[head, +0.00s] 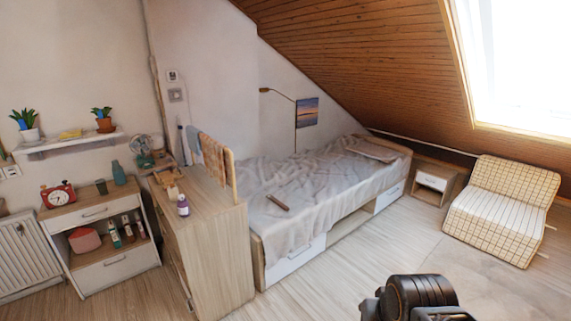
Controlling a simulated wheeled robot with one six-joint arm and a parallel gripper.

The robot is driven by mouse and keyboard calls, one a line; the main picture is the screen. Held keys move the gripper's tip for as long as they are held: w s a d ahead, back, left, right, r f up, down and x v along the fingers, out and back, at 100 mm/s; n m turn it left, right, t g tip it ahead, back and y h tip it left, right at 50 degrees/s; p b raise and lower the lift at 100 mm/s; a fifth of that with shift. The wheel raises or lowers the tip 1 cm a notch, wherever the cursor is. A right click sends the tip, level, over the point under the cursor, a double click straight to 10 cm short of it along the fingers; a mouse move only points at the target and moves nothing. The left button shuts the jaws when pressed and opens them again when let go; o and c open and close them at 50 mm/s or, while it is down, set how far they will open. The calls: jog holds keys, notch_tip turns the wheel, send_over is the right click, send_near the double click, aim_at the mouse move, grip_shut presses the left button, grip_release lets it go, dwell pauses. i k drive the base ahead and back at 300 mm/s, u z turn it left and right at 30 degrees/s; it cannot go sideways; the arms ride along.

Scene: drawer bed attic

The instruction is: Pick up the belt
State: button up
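A small dark brown strip (278,202) lies on the near end of the grey bed cover (330,185). It may be the belt, but it is too small to be sure. No other clear belt shows. A black part of my arm shows at the bottom right, well apart from the bed. My gripper's fingers are not in view.
A wooden dresser (225,235) with a purple-labelled bottle (183,206) stands against the bed's near left end. A shelf unit (105,275) is at left. A checkered chair (502,208) and a nightstand (436,181) are at right. The floor (340,275) before the bed is clear.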

aim_at(275, 201)
jog(key=u, duration=0.05)
jog(key=i, duration=1.75)
jog(key=z, duration=0.5)
jog(key=i, duration=1.05)
jog(key=u, duration=0.95)
jog(key=i, duration=0.95)
jog(key=u, duration=0.85)
